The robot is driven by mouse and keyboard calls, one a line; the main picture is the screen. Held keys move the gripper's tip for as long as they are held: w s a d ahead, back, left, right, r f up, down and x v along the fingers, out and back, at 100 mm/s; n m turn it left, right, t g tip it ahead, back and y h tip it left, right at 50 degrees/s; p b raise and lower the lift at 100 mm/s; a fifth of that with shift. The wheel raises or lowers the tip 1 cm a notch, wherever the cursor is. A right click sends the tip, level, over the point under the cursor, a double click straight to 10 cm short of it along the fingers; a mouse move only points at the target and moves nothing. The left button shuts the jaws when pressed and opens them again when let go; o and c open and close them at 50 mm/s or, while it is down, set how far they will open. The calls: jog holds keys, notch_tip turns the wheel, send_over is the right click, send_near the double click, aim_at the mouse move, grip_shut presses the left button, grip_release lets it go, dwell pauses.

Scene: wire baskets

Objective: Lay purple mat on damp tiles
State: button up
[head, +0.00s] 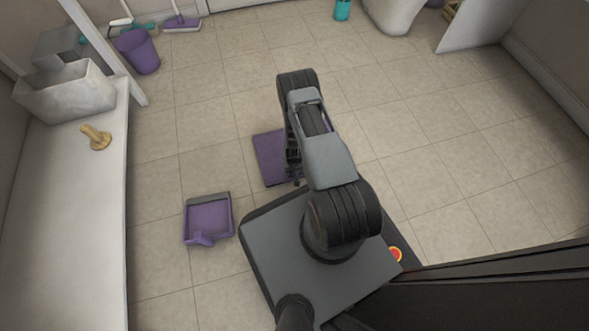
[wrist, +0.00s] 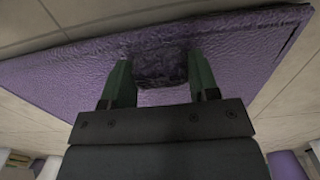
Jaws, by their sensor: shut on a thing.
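The purple mat (head: 268,158) shows in the head view just left of my arm, over the tiled floor, partly hidden behind the arm. In the wrist view the mat (wrist: 70,75) is a flat, textured purple sheet that fills much of the picture. My gripper (wrist: 160,75) has its two green fingers on either side of a dark, bunched part of the mat and is shut on it. In the head view my gripper (head: 294,170) is mostly hidden by my arm. I cannot tell whether the mat touches the floor. No tiles look clearly damp.
A purple dustpan (head: 209,216) lies on the floor at left. A white counter (head: 65,215) holds a bin (head: 65,92) and a wooden object (head: 95,137). A purple bucket (head: 138,50) stands at the back left. The tiles (head: 440,130) at right are clear.

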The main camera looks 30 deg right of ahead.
jog(key=shift+f, duration=0.35)
dwell(0.7)
jog(key=o, duration=1.4)
jog(key=shift+c, duration=0.2)
jog(key=shift+r, duration=0.15)
jog(key=shift+r+p, duration=3.05)
jog(key=shift+r, duration=0.8)
notch_tip(320, 180, up, 14)
jog(key=p, duration=1)
jog(key=shift+s+f, duration=0.1)
